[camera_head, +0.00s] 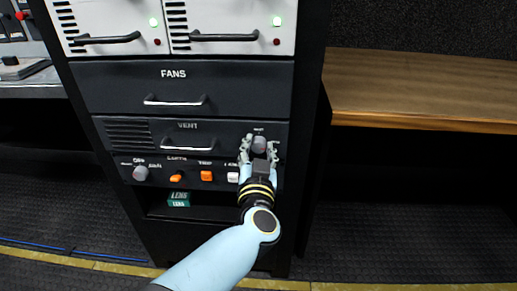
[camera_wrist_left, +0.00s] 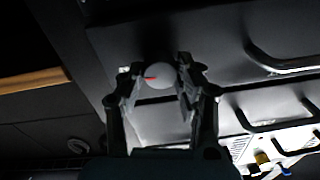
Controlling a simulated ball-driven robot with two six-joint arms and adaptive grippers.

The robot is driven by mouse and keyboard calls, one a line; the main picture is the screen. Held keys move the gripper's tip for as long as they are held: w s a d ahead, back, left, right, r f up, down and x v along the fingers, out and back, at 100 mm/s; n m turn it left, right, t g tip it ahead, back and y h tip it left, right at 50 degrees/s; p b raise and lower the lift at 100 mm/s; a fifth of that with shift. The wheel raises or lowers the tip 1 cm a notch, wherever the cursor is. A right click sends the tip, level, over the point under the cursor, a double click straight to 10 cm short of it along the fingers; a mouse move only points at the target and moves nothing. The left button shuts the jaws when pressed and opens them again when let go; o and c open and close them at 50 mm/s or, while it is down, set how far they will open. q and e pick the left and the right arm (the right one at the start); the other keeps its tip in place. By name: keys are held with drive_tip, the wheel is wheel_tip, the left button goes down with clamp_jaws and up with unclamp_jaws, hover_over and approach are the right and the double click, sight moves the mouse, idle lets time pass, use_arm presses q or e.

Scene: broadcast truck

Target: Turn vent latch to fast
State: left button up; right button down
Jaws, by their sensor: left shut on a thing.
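The vent latch (camera_head: 259,144) is a round grey knob at the right end of the black VENT panel (camera_head: 222,136) in the head view. A small label above it is too small to read. My left gripper (camera_head: 259,149) is shut on the latch, with one finger on each side of it. In the left wrist view the latch (camera_wrist_left: 161,76) shows as a pale round knob with a red mark pointing to the picture's left, between the fingers of the gripper (camera_wrist_left: 160,80). My right gripper is not in view.
Above is the FANS drawer (camera_head: 180,88) with a bar handle. Below are a grey knob (camera_head: 140,173), orange switches (camera_head: 206,175) and a white switch (camera_head: 232,177) close to my wrist. A small green box (camera_head: 178,199) sits in the open bay. A wooden counter (camera_head: 430,90) stands right.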

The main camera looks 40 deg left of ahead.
use_arm(q)
drive_tip(key=c, duration=0.3)
drive_tip(key=shift+c, duration=0.2)
drive_tip(key=shift+r+n+p, duration=0.1)
drive_tip(key=shift+n+p, duration=0.35)
drive_tip(key=shift+n, duration=0.15)
drive_tip(key=n+p, duration=0.1)
drive_tip(key=n, duration=0.2)
drive_tip(key=n+p, duration=0.1)
drive_tip(key=n, duration=0.2)
drive_tip(key=shift+a+n, duration=0.1)
drive_tip(key=shift+n, duration=0.3)
drive_tip(key=n, duration=0.9)
drive_tip(key=shift+s+h, duration=0.1)
drive_tip(key=shift+h, duration=0.3)
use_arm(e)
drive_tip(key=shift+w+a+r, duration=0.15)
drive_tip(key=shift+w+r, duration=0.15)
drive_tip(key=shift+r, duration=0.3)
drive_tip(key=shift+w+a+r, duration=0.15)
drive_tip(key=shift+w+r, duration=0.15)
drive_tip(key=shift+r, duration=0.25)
use_arm(q)
drive_tip(key=shift+n, duration=0.3)
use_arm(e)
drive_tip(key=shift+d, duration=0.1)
